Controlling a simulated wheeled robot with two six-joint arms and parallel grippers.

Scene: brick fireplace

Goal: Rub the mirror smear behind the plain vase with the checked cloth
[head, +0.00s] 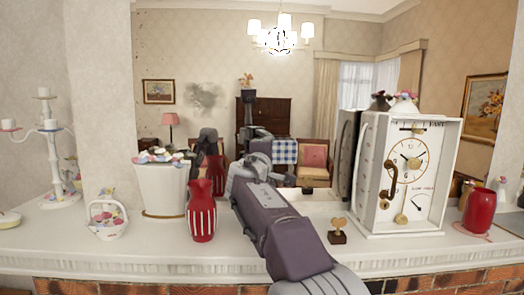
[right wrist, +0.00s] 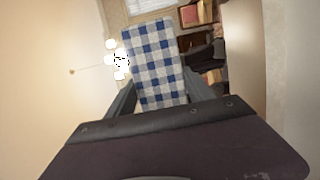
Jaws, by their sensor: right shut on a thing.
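The blue-and-white checked cloth (right wrist: 154,65) is in my right gripper (right wrist: 155,100), and its check pattern shows clearly in the right wrist view. In the head view, my right gripper (head: 250,172) points at the mirror, and a small checked patch (head: 285,152) shows to its right; I cannot tell if this is the cloth or its reflection. A grey smear (head: 203,97) is on the mirror at upper left, above a red-and-white striped vase (head: 202,212). A plain red vase (head: 478,212) stands at far right; I see no smear behind it. My left gripper is not directly seen.
A white clock (head: 408,172) stands right of my arm, a small brass-coloured key-like object (head: 338,232) before it. A white planter (head: 160,190), a flower basket (head: 106,217) and a candelabrum (head: 50,150) stand at left. The mantel's front edge (head: 130,268) is clear.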

